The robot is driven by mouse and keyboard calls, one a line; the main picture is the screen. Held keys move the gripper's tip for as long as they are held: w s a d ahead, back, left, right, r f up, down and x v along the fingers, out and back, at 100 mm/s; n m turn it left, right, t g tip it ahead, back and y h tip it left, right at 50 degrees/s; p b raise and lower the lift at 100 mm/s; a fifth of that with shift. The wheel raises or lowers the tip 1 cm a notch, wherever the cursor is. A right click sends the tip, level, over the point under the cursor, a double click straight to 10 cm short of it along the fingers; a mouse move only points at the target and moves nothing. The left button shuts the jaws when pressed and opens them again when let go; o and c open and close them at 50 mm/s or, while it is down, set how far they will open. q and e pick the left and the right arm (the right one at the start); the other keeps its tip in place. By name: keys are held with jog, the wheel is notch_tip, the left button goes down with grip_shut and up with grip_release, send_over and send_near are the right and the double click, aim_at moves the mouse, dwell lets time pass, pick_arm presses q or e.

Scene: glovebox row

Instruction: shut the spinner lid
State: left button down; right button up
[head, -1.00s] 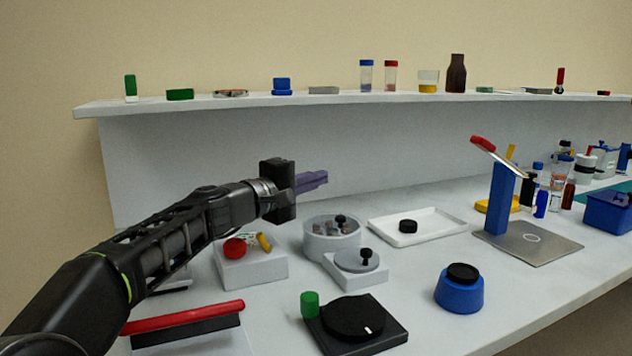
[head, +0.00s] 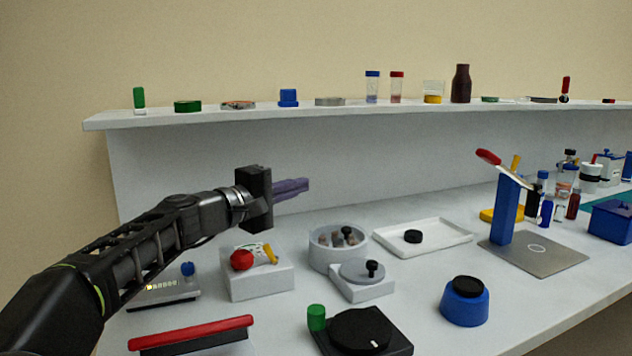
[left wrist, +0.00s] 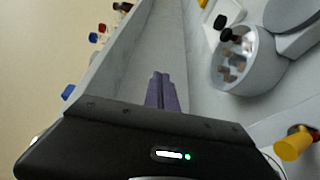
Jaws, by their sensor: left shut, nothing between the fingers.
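The spinner looks to be the round grey bowl (head: 322,255) on the bench, with small brown and grey pieces and a dark knob inside. Its top is uncovered. A flat grey disc with a black knob, apparently the lid (head: 356,274), lies at its front right over a pale block. In the left wrist view the bowl (left wrist: 258,76) is at upper right and the disc (left wrist: 290,12) is cut off by the edge. My left gripper (head: 305,184) is shut and empty, above and left of the bowl, touching nothing. It also shows in the left wrist view (left wrist: 160,78). My right gripper is out of view.
A pale box (head: 262,282) with a red knob and yellow handle stands left of the bowl. A white tray (head: 440,238) lies to its right. A black plate device (head: 395,342) and a blue pot (head: 464,305) are in front. A shelf (head: 220,118) runs behind.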

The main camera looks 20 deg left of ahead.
pick_arm(q)
jog(key=s, duration=0.1)
jog(key=s+a+f, duration=0.1)
jog(key=s+a, duration=0.1)
jog(key=shift+a+f, duration=0.25)
jog(key=shift+f, duration=0.05)
dwell(0.3)
